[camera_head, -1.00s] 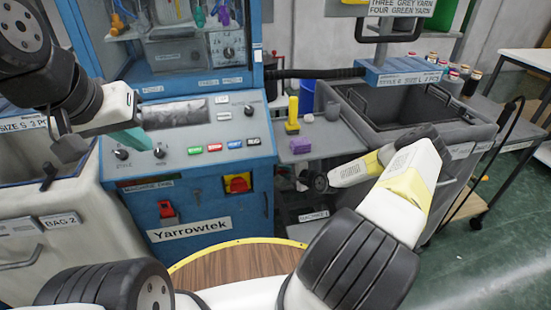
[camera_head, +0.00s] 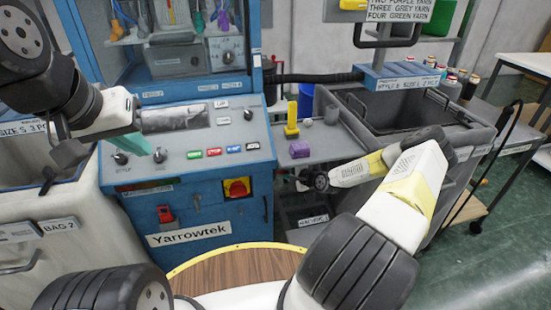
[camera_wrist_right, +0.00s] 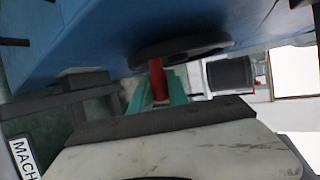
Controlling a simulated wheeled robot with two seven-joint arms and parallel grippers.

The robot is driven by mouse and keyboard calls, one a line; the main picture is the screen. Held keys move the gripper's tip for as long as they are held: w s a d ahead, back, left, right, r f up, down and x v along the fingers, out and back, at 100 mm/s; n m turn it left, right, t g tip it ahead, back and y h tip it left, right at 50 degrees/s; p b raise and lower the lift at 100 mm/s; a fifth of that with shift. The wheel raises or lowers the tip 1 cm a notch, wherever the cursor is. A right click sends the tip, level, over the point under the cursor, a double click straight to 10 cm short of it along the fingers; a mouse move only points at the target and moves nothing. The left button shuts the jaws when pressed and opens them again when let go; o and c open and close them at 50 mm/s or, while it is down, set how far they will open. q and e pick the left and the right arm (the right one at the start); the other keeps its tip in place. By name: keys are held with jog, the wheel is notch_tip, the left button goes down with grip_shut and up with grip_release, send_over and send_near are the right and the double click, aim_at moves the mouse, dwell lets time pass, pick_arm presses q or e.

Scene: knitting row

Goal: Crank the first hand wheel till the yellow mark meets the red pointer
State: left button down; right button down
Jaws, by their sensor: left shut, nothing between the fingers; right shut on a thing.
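In the right wrist view, a dark hand wheel (camera_wrist_right: 183,46) sits against the blue machine side, with a red handle (camera_wrist_right: 157,78) sticking out from it. My right gripper (camera_wrist_right: 159,90) has its teal fingers closed around that handle. In the head view the right arm reaches to the machine's right side, where the wheel and fingertips are hidden or too small to make out. I cannot see the yellow mark or the red pointer. My left gripper (camera_head: 158,154) is shut and empty, just above the sloped control panel (camera_head: 215,137).
The blue machine (camera_head: 188,208) has knobs, coloured buttons and a red-yellow switch (camera_head: 237,187). Right of it, a grey shelf (camera_head: 335,142) holds a purple block (camera_head: 299,150) and a yellow piece (camera_head: 292,118). A grey bin (camera_head: 400,108) stands beyond. A round wooden top (camera_head: 235,268) is in front.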

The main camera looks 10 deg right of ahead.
jog(key=c, duration=1.3)
grip_release()
jog(key=shift+w+r, duration=0.3)
jog(key=shift+w, duration=0.1)
jog(key=shift+s+f, duration=0.1)
jog(key=v, duration=0.7)
jog(key=shift+s+d, duration=0.15)
jog(key=shift+s, duration=0.2)
jog(key=shift+s, duration=0.1)
